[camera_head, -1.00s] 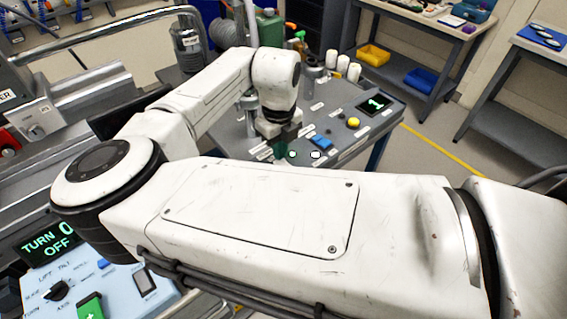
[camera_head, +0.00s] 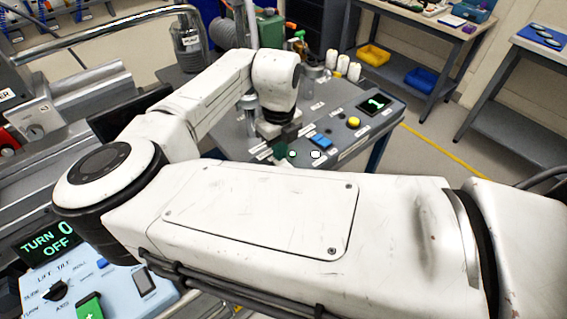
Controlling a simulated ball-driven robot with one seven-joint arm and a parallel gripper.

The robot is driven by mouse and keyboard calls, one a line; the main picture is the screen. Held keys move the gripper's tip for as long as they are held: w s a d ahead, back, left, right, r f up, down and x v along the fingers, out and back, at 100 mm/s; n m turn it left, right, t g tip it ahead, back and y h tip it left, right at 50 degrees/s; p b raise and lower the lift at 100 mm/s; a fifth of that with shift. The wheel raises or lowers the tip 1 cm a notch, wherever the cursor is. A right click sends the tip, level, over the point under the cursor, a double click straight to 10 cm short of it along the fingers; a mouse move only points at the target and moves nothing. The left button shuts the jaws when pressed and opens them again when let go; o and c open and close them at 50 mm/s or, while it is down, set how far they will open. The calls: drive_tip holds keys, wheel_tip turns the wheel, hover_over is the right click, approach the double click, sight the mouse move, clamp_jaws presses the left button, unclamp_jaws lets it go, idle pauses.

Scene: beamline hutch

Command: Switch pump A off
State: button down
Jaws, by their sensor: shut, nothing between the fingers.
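A grey control panel (camera_head: 232,138) lies beyond my forearm. It carries a blue switch (camera_head: 321,142), a yellow knob (camera_head: 353,122), two white round buttons or lamps near its front edge and small white labels too small to read. A dark display (camera_head: 375,103) on it shows a green 1. My gripper (camera_head: 282,152) points down at the front part of the panel, left of the blue switch. It is shut and empty. Its tips are partly hidden by my forearm, and I cannot tell whether they touch the panel. I cannot make out which control is pump A's.
A light blue control box (camera_head: 118,282) at lower left has a display (camera_head: 47,240) reading "TURN 0 OFF". Metal rails and a post stand left. White cylinders (camera_head: 343,63) stand behind the panel. A workbench holds yellow (camera_head: 373,54) and blue (camera_head: 420,79) bins. Floor at right is clear.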

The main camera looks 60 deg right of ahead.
drive_tip(key=shift+f+b, duration=0.35)
drive_tip(key=shift+f, duration=0.35)
idle(0.3)
drive_tip(key=shift+r+p, duration=2.9)
drive_tip(key=shift+r, duration=0.65)
